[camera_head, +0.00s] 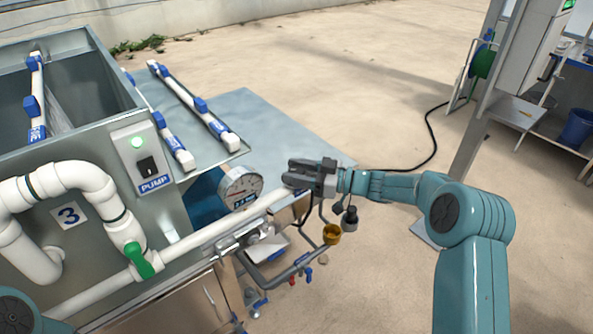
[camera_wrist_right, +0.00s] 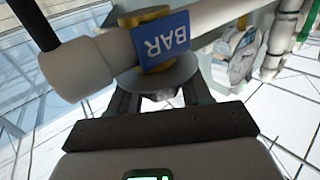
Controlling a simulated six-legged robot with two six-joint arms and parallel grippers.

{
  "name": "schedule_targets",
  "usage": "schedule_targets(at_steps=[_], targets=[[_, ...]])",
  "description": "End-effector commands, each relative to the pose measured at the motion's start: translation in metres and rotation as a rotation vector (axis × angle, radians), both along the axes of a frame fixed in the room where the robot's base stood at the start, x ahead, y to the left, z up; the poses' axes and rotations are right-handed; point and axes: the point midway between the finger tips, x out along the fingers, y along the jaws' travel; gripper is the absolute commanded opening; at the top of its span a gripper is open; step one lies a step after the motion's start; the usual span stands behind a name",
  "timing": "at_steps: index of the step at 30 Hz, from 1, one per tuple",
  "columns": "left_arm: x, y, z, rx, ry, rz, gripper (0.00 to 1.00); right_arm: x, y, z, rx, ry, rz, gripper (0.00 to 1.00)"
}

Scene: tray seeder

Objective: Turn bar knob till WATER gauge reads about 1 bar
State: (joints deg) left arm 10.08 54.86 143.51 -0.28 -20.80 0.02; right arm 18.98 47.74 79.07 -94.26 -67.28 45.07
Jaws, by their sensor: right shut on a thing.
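The round white gauge (camera_head: 240,187) stands on the white pipe beside the tank in the head view. Its needle is too small to read for sure. My right gripper (camera_head: 299,173) is at the pipe's far end, just right of the gauge. In the right wrist view its two fingers (camera_wrist_right: 160,92) are shut on the grey round bar knob (camera_wrist_right: 172,76) below the blue BAR plate (camera_wrist_right: 166,42). The knob is hidden by the gripper in the head view. My left gripper is out of view.
The PUMP switch box (camera_head: 141,157) with a lit green lamp is on the tank. A green valve handle (camera_head: 138,261) sits on the lower pipe. A yellow cup-like part (camera_head: 331,234) and a dark fitting (camera_head: 350,219) hang below my right gripper. The floor behind is open.

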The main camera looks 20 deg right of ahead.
Motion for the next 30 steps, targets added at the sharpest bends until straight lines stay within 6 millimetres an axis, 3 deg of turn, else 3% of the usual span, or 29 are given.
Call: schedule_targets(at_steps=[3, 4, 5, 17, 30], targets=[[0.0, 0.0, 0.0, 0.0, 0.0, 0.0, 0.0, 0.0, 0.0, 0.001, 0.001, -0.002, 0.0, 0.18], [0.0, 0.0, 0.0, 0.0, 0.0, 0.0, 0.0, 0.0, 0.0, 0.001, 0.001, -0.002, 0.0, 0.58], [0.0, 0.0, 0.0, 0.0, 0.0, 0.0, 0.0, 0.0, 0.0, 0.001, 0.001, -0.003, 0.0, 0.68], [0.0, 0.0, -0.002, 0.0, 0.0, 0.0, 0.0, -0.004, -0.008, 0.0, 0.0, -0.001, -0.004, 0.69], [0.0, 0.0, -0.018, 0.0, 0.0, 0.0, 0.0, -0.063, -0.097, -0.001, -0.001, -0.002, -0.006, 0.69]])
